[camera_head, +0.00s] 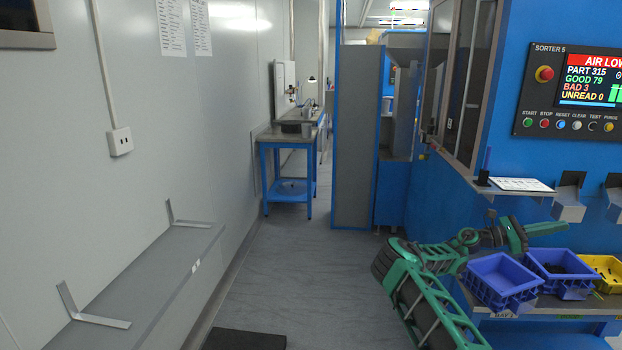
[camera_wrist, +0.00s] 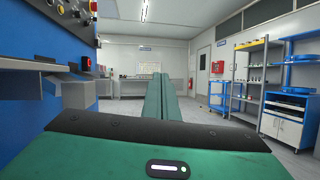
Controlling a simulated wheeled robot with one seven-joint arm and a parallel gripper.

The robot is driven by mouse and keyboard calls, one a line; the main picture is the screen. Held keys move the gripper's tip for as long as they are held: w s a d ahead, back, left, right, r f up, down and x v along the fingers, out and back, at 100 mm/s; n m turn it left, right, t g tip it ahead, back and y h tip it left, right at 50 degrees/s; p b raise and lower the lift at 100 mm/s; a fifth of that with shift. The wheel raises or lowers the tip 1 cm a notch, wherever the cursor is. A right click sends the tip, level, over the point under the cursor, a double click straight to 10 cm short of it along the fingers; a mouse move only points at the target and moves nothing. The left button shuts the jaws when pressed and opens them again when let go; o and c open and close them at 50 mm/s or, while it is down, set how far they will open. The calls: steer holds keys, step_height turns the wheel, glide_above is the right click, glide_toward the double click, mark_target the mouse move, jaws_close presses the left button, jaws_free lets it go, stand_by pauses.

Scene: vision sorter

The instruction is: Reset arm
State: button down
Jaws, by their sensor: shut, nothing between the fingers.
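My green arm reaches up from the lower middle of the head view and bends to the right. My gripper (camera_head: 562,228) points right, above the blue bins and in front of the sorter. In the wrist view my gripper (camera_wrist: 160,78) shows its two green fingers pressed together, shut with nothing between them. The wrist view looks along the room, with the blue sorter (camera_wrist: 30,128) close on the left.
A blue bin (camera_head: 502,275), another blue bin with dark parts (camera_head: 585,288) and a yellow bin (camera_head: 606,263) stand below my gripper. A wall shelf (camera_head: 150,270) runs along the left. A clipboard (camera_head: 522,184) lies on the sorter ledge.

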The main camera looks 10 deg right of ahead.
steer(key=s+d+m+g+y, duration=0.1)
steer(key=s+d+m+y, duration=0.1)
steer(key=s+m+y, duration=0.8)
steer(key=s+a+f+m+t+y, duration=0.15)
steer(key=s+a, duration=0.35)
steer(key=s, duration=0.6)
steer(key=s+a+m+t+y, duration=0.2)
steer(key=s+a, duration=0.3)
steer(key=a, duration=0.7)
steer(key=s+a+r+m+t+y, duration=0.1)
steer(key=s+a+t+y, duration=0.3)
steer(key=a, duration=0.9)
steer(key=s+a+r+m+t+y, duration=0.1)
steer(key=s+a+m+t+y, duration=0.2)
steer(key=s+a, duration=0.4)
steer(key=a, duration=0.6)
steer(key=shift+a+r, duration=0.15)
steer(key=shift+a, duration=0.05)
steer(key=shift+d+m, duration=0.15)
steer(key=shift+m, duration=0.1)
